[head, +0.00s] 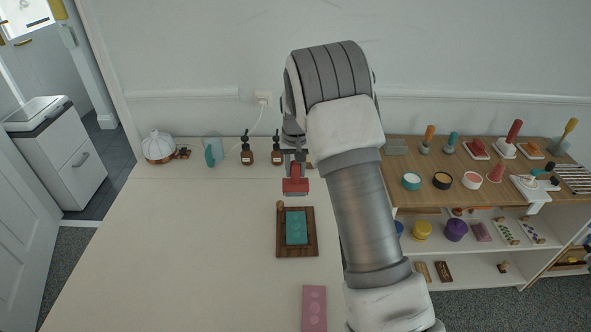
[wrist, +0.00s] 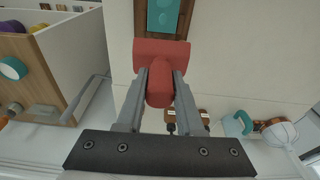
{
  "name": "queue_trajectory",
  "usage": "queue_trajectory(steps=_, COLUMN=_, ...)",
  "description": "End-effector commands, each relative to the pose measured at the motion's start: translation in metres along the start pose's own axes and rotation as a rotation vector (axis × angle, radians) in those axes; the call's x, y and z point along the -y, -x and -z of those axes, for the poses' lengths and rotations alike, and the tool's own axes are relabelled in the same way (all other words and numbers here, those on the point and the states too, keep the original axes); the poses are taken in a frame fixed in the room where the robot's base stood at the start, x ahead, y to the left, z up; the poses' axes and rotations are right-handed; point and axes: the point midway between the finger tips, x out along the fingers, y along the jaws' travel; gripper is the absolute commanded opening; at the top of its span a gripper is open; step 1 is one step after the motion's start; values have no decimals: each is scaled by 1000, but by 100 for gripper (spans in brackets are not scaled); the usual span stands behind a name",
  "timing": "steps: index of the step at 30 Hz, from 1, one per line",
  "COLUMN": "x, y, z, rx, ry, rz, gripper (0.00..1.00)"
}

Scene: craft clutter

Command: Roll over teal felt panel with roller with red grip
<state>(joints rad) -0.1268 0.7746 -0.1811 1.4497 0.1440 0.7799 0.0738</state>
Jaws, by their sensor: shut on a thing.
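The teal felt panel (head: 297,227) lies on a brown wooden board (head: 311,250) on the white table. It also shows at the top edge of the wrist view (wrist: 163,14), partly cut off. My gripper (head: 295,165) is shut on the roller with red grip (head: 295,186), which also shows in the wrist view (wrist: 160,55) with its red grip between the fingers (wrist: 160,88) and a wide red head beyond them. The roller is held up, behind the panel as seen from the head and apart from it. Its underside is mostly hidden.
A small wooden peg (head: 280,207) stands at the board's back left corner. A pink panel (head: 314,308) lies nearer on the table. Dark bottles (head: 247,152), a teal-handled cup (head: 211,150) and a white pot (head: 158,147) line the back. A wooden shelf (head: 450,190) with several tools stands at right. The table's left is clear.

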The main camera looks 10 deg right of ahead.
Motion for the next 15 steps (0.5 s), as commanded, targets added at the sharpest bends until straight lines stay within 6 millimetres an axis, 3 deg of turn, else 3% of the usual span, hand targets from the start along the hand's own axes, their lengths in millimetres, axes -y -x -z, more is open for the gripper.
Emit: queue_trajectory(steps=15, x=0, y=-46, z=-7, rx=0, ry=0, rz=0, gripper=0)
